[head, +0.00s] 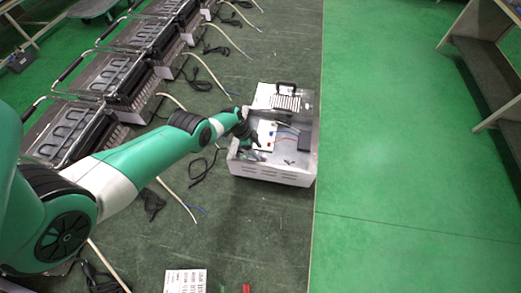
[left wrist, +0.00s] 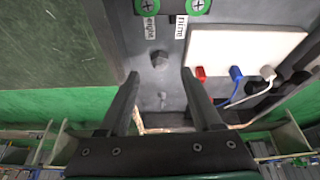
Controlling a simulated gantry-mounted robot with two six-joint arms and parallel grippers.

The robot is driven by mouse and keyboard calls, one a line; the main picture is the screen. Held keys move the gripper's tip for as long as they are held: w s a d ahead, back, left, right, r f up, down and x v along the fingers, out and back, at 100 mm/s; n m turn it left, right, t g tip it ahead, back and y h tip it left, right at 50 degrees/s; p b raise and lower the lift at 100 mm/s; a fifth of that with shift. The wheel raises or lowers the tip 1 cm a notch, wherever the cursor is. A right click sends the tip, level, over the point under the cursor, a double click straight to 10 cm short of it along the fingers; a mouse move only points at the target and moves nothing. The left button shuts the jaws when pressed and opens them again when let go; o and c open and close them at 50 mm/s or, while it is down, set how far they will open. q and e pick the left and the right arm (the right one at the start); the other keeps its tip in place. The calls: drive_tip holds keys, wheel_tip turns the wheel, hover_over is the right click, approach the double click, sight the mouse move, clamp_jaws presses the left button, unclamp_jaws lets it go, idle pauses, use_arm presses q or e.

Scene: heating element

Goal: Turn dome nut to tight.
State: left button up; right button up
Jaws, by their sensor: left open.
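The dome nut (left wrist: 159,59) is a small grey knob on the grey metal panel (left wrist: 112,25) in the left wrist view. My left gripper (left wrist: 160,74) is open, with one fingertip on each side just below the nut in the picture. The fingers look apart from the nut, with nothing between them. In the head view my left gripper (head: 247,136) is over the left part of the open metal box (head: 270,172); the nut is too small to make out there. My right gripper is not in view.
A white block (left wrist: 245,52) with red, blue and white connectors lies right of the nut. Two green discs with crosses (left wrist: 147,6) and small labels are above it. Several heater units (head: 70,130) and loose cables line the bench at left.

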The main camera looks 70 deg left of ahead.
use_arm(q)
drive_tip(key=p+v, duration=0.5)
drive_tip(key=v, duration=0.2)
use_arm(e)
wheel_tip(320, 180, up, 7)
use_arm(q)
drive_tip(key=shift+f, duration=0.1)
